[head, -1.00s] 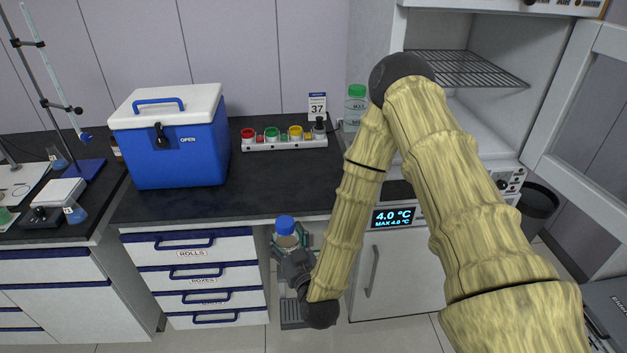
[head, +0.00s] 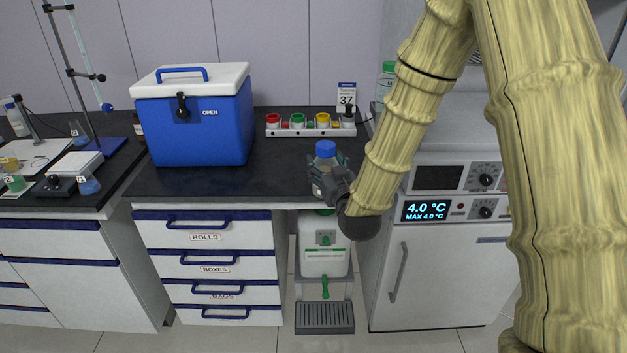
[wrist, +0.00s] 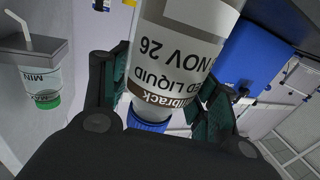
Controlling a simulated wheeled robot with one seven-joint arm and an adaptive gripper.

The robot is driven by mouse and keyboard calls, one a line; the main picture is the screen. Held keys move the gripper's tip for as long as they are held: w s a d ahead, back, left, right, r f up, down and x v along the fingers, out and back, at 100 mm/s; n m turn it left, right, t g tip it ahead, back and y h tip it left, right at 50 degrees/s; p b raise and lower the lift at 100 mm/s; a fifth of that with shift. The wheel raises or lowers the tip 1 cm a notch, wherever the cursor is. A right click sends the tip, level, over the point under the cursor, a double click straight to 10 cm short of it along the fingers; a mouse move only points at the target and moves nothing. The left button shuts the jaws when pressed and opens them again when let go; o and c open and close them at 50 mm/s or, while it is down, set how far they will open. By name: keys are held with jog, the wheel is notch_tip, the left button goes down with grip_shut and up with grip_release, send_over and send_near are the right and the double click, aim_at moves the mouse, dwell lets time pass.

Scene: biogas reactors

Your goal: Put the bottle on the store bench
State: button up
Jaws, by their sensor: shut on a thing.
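The bottle has a blue cap (head: 325,149) and a white label. In the wrist view the bottle (wrist: 185,50) sits between the green-padded fingers, label text upside down, blue cap toward the palm. My gripper (head: 332,178) is shut on the bottle and holds it at the front edge of the dark bench (head: 220,184). The bottle's lower part is mostly hidden by my gripper in the head view. I cannot tell whether it touches the bench top.
A blue cool box (head: 200,125) stands on the bench's left half. A strip with coloured knobs (head: 310,130) and a card reading 37 (head: 346,98) are at the back. A green-capped bottle (head: 386,80) stands behind my arm. The bench middle is clear.

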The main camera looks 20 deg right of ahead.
aim_at(335, 160)
jog(key=shift+w+d+r+b, duration=0.3)
jog(key=shift+d+r+b, duration=0.45)
jog(key=shift+d+r, duration=0.2)
jog(key=shift+w+r, duration=0.15)
jog(key=shift+w+d+r, duration=0.1)
jog(key=shift+w, duration=0.2)
jog(key=shift+w+f+p, duration=0.35)
jog(key=shift+w+f, duration=0.5)
jog(key=shift+w, duration=1.7)
jog(key=shift+w+f+p, duration=0.3)
jog(key=shift+w+f, duration=0.5)
jog(key=shift+w, duration=1.7)
jog(key=shift+w+f+p, duration=0.35)
jog(key=shift+w+f, duration=0.5)
jog(key=shift+w, duration=1.7)
jog(key=shift+f, duration=0.2)
jog(key=o, duration=1.3)
